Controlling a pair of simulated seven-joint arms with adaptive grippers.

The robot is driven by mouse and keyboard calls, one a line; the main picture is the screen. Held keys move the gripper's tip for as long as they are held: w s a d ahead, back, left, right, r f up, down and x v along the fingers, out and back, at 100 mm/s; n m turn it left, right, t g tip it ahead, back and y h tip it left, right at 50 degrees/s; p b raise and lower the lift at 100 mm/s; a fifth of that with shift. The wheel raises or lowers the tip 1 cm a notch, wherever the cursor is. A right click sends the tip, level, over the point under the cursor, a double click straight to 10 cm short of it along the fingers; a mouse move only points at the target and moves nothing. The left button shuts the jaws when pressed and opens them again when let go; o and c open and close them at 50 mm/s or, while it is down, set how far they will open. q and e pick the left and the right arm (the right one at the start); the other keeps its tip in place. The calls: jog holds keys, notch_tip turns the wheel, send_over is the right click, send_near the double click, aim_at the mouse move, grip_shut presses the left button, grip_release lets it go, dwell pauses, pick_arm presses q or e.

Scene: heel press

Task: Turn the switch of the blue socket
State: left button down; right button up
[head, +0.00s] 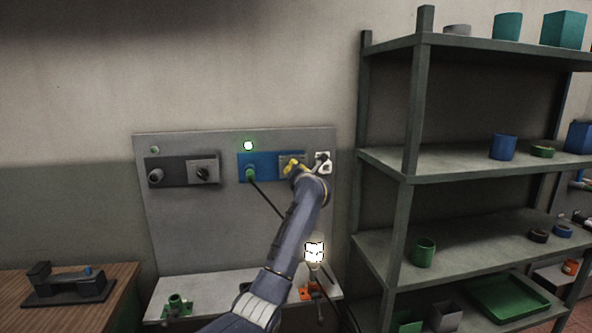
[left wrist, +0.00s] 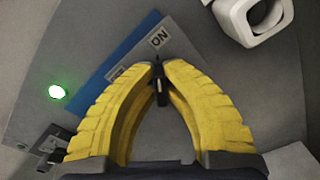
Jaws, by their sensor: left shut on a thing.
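The blue socket (head: 243,160) is mounted on the upright grey panel, with a green plug (head: 250,174) and a black cable in it. Its switch plate is at its right end, mostly behind my left gripper (head: 292,164). In the left wrist view the yellow fingers (left wrist: 160,72) are closed around the black switch handle (left wrist: 160,88). The handle points roughly toward the "ON" label (left wrist: 158,40). A second label (left wrist: 117,73) is partly covered by the left finger. A green light (left wrist: 56,92) glows; it also shows above the blue socket in the head view (head: 248,145). My right gripper is not in view.
A dark grey socket (head: 156,175) with its own switch (head: 203,173) is further left on the panel. A white fixture (head: 323,162) is close to the gripper's right. A lit lamp (head: 314,252) shows beside my left arm. A shelf rack (head: 415,110) stands right.

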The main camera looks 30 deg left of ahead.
pick_arm(q)
jog(key=shift+r, duration=0.1)
dwell(0.3)
jog(key=c, duration=1.5)
grip_release()
jog(key=shift+o, duration=0.2)
jog(key=v, duration=1.2)
